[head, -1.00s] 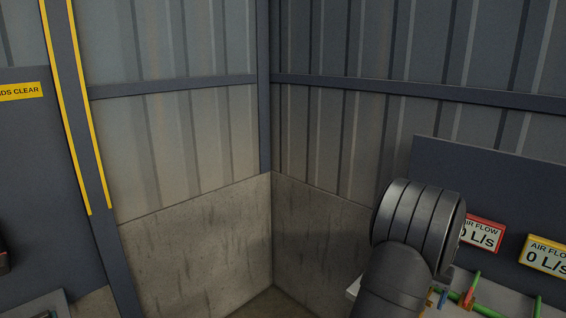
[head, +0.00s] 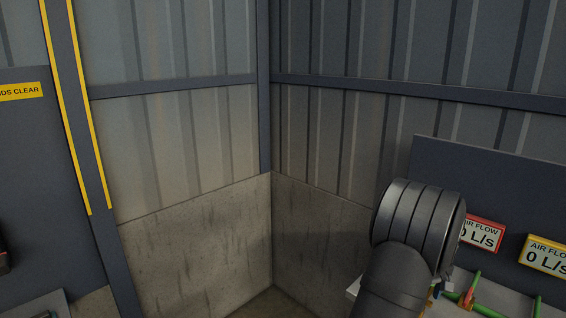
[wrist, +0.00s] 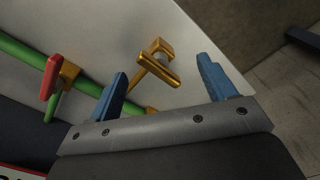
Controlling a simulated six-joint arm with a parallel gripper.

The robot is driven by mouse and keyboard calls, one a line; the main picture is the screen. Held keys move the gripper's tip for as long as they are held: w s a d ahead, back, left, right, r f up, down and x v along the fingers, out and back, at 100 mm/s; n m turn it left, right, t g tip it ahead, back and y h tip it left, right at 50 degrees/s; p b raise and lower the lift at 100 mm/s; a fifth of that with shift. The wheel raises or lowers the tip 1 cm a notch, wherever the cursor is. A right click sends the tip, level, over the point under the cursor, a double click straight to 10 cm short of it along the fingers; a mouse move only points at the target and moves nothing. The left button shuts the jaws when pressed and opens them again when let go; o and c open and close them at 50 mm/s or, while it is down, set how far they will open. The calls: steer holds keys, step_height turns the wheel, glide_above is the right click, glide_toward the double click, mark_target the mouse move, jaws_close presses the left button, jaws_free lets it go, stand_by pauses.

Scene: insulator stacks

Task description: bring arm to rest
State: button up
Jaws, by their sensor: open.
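My gripper (wrist: 162,92) shows in the wrist view with its two blue fingers spread apart and nothing held between them. A brass fitting with a T-shaped handle (wrist: 158,68) stands on the pale surface beyond the gap between the fingers; I cannot tell how far it is from the fingertips. In the head view the gripper itself is hidden; only my dark grey arm links show at the lower right.
A green pipe (wrist: 22,52) with a red-handled valve (wrist: 50,77) lies left of the fingers on a pale bench (wrist: 200,20). Air flow displays (head: 483,233) (head: 546,255) stand behind. The corner by the concrete wall (head: 200,250) looks clear.

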steer(key=n, duration=0.6)
stand_by(0.4)
steer(key=o, duration=0.5)
steer(key=w+a+r+m+g+h, duration=0.1)
steer(key=w+a+r+m+h, duration=0.15)
steer(key=w+r+m, duration=0.5)
steer(key=w+a+r+m+h, duration=0.2)
steer(key=w+a+r+m, duration=0.1)
steer(key=w+r+m, duration=0.5)
steer(key=shift+m, duration=0.55)
steer(key=x, duration=0.5)
steer(key=s+x, duration=0.1)
steer(key=x, duration=0.2)
steer(key=shift+f, duration=0.2)
steer(key=v, duration=1)
steer(key=shift+w+d, duration=0.1)
